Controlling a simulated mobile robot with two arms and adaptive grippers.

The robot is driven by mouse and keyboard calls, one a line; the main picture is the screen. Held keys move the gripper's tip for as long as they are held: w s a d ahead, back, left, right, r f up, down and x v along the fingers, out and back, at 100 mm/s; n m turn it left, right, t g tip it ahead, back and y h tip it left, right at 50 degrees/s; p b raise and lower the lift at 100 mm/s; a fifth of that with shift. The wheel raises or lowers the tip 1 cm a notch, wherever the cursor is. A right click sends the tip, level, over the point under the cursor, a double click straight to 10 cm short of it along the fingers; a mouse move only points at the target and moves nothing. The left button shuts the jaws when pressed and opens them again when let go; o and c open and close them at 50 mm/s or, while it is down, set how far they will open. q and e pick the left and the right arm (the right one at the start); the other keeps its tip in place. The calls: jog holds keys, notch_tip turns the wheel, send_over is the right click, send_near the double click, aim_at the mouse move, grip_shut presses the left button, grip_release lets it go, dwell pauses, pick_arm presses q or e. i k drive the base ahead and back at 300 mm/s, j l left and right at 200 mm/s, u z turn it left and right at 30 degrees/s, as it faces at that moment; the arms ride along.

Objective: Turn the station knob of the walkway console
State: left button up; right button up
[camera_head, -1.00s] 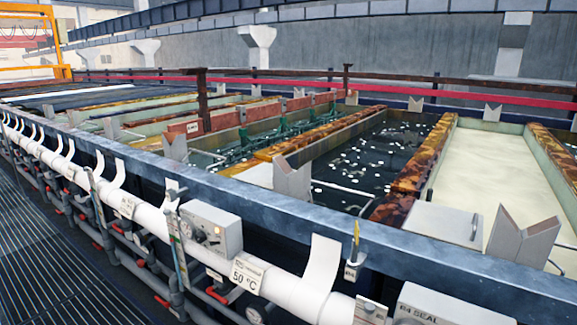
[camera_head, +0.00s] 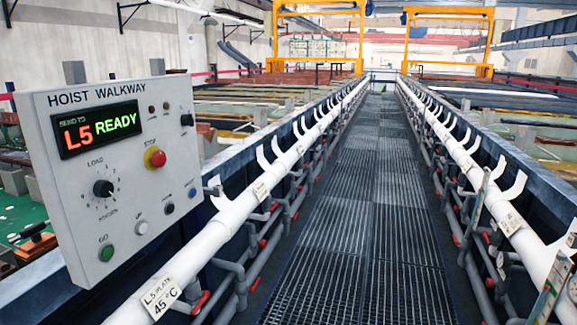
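The walkway console (camera_head: 120,170) is a light grey box labelled "HOIST WALKWAY" at the left of the head view. Its display (camera_head: 98,128) reads "SEND TO L5 READY". A black knob (camera_head: 103,188) with a ring of marks sits below the display, with small lettering above and below it that looks like "LOAD" and a blurred word. A smaller black knob (camera_head: 187,120) is at the upper right of the panel. A red stop button on yellow (camera_head: 155,157), a green button (camera_head: 106,253) and a white button (camera_head: 141,228) are also on it. Neither gripper shows.
A grated walkway (camera_head: 365,200) runs straight ahead and is clear. White pipes (camera_head: 250,200) with curved brackets line both sides. Tanks lie beyond the rails. Yellow gantry frames (camera_head: 448,45) stand at the far end. A tag (camera_head: 160,297) reads "L5 PLATE 45 °C".

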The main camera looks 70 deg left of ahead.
aim_at(103, 189)
jog(key=u, duration=3.25)
